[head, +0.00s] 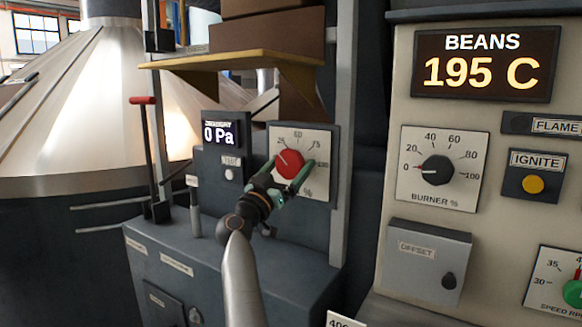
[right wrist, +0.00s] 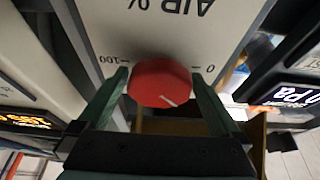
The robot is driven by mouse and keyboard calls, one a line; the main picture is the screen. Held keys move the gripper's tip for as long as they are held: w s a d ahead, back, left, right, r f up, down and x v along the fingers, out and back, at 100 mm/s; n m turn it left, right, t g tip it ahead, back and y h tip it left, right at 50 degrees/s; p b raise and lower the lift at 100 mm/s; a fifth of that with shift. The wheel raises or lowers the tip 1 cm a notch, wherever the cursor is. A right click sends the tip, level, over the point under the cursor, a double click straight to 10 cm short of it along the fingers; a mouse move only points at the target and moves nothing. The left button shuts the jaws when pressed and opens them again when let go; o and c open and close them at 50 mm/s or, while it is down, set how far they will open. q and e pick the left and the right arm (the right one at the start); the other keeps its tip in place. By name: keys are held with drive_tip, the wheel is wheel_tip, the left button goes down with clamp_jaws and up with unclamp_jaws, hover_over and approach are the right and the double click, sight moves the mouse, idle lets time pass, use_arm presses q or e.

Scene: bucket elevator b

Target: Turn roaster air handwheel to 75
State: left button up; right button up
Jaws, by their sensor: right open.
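The roaster air handwheel is a red knob (head: 290,164) on a white dial plate (head: 329,132) marked 25, 50, 75 and 100 in the head view. Its white pointer points up and left, roughly toward 25. My right gripper (head: 292,166) is open, with one finger on each side of the knob. In the right wrist view the red knob (right wrist: 160,82) sits between the two green fingers, with small gaps or light contact; I cannot tell which. That view is upside down, with 100 at the left and 0 at the right. My left gripper is not in view.
A display reading 0 Pa (head: 220,133) is left of the dial. A lever with a red handle (head: 142,100) stands further left. A yellow-edged shelf (head: 225,60) with boxes overhangs the dial. At right, a panel holds the burner dial (head: 438,170) and an offset box (head: 428,262).

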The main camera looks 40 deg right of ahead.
drive_tip(key=c, duration=1.1)
